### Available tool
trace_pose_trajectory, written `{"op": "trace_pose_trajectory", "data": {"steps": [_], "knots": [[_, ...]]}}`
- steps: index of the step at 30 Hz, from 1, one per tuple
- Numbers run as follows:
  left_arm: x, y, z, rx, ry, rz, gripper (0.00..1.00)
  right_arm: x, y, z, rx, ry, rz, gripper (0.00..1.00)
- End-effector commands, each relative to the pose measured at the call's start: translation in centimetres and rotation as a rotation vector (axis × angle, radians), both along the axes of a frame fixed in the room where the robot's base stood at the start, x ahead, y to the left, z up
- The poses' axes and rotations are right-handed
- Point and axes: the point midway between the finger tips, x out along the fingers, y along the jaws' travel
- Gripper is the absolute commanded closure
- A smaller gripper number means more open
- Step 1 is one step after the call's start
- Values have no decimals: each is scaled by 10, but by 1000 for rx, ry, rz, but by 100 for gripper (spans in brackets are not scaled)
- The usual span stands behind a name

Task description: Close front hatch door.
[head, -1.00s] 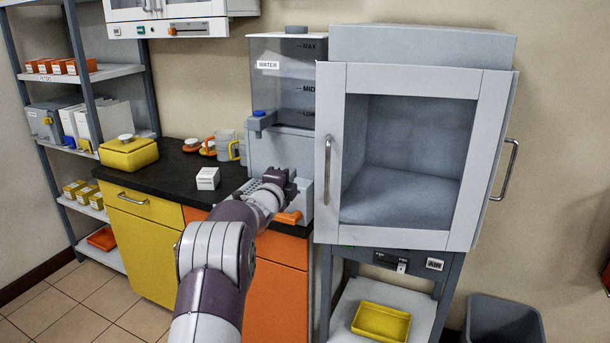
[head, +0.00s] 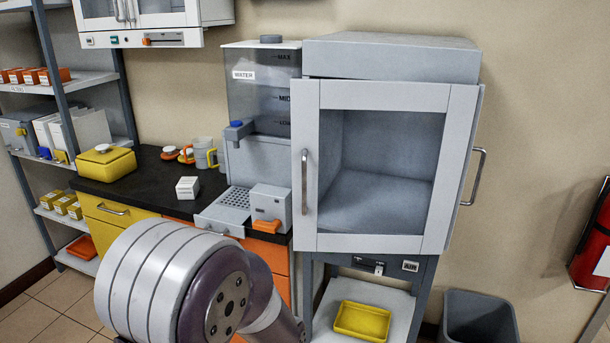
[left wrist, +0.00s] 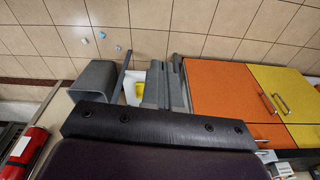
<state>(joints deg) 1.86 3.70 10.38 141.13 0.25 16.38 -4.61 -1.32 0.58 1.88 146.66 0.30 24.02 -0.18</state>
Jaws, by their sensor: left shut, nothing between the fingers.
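The front hatch door (head: 310,243) of the grey box (head: 390,58) is a pale frame around a large window, with an upright bar handle (head: 304,182) on its left side. It stands across the box's front; I cannot tell whether a narrow gap is left at its edge. A second bar handle (head: 480,177) sticks out at the right side. My left arm fills the lower left of the head view, and its gripper is outside that view. In the left wrist view my left gripper (left wrist: 167,82) is shut and empty, over the floor side of the scene. My right gripper is not in view.
A water dispenser (head: 262,105) stands left of the box on the black counter (head: 150,185). Below the box, a yellow tray (head: 362,321) lies on a shelf. A grey bin (head: 480,318) and a red extinguisher (head: 592,240) are at the right.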

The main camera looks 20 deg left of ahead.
Motion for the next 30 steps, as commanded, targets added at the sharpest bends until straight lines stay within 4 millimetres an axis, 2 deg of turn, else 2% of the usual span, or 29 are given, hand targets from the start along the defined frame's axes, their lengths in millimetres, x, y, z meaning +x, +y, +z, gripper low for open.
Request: {"op": "trace_pose_trajectory", "data": {"steps": [1,5,8,9,11,13,16,18,21,26,30], "knots": [[6,0,27,6,-21,-31,100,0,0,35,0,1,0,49],[40,7,51,46,-145,-154,100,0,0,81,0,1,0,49],[78,17,76,126,-300,-298,100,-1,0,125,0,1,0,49],[95,23,89,183,-382,-373,100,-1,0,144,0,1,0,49],[122,32,110,300,-518,-495,100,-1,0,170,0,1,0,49],[150,42,138,492,-681,-644,100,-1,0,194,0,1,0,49],[175,54,178,827,-864,-817,100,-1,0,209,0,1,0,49],[182,57,201,1034,-938,-888,100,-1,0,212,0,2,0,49],[184,59,223,1228,-982,-933,100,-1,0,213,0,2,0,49],[194,61,232,1308,-995,-947,100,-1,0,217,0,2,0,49],[219,65,234,1305,-995,-946,100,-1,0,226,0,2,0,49]]}}
